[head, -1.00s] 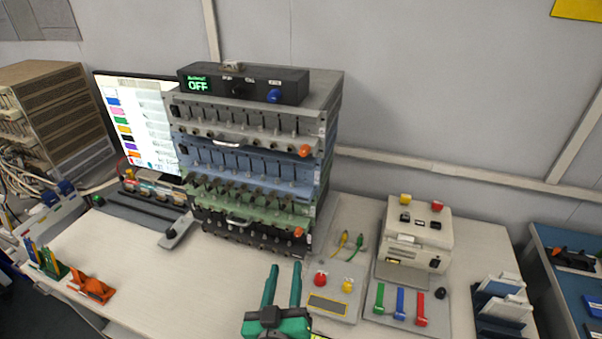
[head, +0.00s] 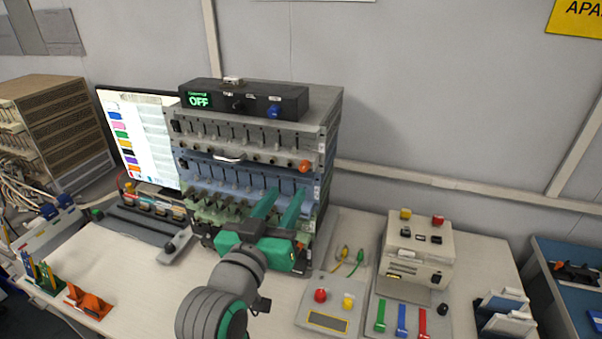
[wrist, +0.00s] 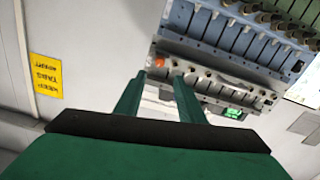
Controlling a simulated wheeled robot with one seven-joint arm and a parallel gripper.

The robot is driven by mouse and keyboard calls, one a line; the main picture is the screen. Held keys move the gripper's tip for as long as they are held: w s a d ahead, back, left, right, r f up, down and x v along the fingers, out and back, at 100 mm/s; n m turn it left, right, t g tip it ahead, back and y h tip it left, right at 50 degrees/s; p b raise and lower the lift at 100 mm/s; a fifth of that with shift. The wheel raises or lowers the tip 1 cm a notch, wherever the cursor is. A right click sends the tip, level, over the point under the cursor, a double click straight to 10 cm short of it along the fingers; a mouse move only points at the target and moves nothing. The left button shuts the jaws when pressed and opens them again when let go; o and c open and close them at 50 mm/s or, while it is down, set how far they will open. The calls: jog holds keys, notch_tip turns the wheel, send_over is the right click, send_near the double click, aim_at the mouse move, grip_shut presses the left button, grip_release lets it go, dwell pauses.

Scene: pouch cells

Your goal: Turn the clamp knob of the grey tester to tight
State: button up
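The grey tester (head: 250,145) is the top tier of a stack of racks, above a blue tier. Its orange knob (head: 304,166) sits at the right end of its front; I take it as the clamp knob. In the wrist view the grey tester (wrist: 215,75) appears upside down, with the orange knob (wrist: 160,62) beyond and between my fingertips. My gripper (head: 285,194) is open and empty in front of the lower tiers, below the knob in the head view. It also shows open in the wrist view (wrist: 157,80). The knob's marking is too small to read.
A black box (head: 240,98) reading OFF, with a blue knob, stands on the stack. A panel with red and yellow buttons (head: 335,320) and a cream device (head: 418,250) stand right. A monitor (head: 135,140) stands left.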

aim_at(303, 169)
jog(key=x, duration=1)
jog(key=shift+f, duration=0.1)
grip_shut()
jog(key=shift+d, duration=0.1)
